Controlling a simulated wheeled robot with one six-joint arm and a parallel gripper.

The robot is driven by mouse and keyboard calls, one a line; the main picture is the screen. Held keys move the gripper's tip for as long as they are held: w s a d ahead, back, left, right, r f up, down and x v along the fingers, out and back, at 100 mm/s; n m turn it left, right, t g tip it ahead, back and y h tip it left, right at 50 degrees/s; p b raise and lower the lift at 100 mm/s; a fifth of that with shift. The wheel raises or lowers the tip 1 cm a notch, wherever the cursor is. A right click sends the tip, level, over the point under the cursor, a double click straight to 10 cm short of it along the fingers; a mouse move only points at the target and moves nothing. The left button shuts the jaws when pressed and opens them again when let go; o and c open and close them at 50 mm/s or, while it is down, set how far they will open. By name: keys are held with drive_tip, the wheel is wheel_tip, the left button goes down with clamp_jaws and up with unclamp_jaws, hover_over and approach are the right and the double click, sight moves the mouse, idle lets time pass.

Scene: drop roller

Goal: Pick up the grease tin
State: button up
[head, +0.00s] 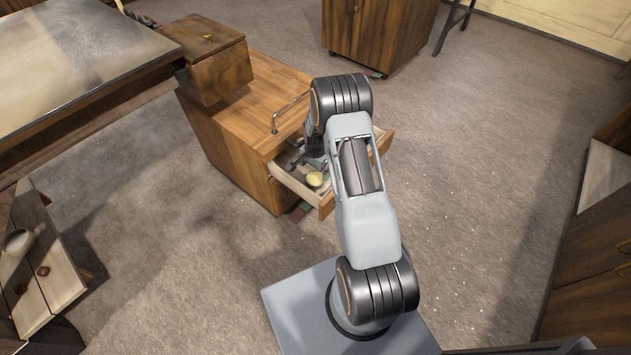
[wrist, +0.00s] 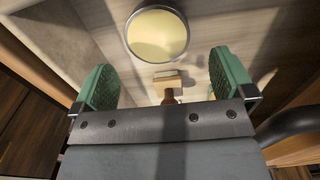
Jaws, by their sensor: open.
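The grease tin, round with a pale yellow top and a dark rim, lies in an open drawer in the head view (head: 314,179). In the wrist view the tin (wrist: 157,36) is at the top centre, ahead of the fingertips. My gripper (wrist: 163,62) is open, with its two green-padded fingers spread wide and nothing between them at the tips. In the head view my gripper is over the drawer, partly hidden by my arm. I cannot tell its height above the tin.
The open drawer (head: 291,182) belongs to a wooden cabinet (head: 236,133). A small brush-like item (wrist: 167,80) with a brown handle lies in the drawer near the tin. A wooden box (head: 219,70) stands on the cabinet's left. Carpet floor to the right is clear.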

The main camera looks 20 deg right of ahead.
sight(315, 178)
drive_tip(key=shift+s+a+f+b, duration=0.1)
drive_tip(key=shift+f+b, duration=0.15)
drive_tip(key=shift+f, duration=1.3)
drive_tip(key=shift+s+f+b, duration=0.1)
drive_tip(key=shift+f+b, duration=0.15)
drive_tip(key=shift+f, duration=1.25)
drive_tip(key=shift+w, duration=0.1)
drive_tip(key=c, duration=0.9)
drive_tip(key=shift+r, duration=0.15)
drive_tip(key=shift+c, duration=0.2)
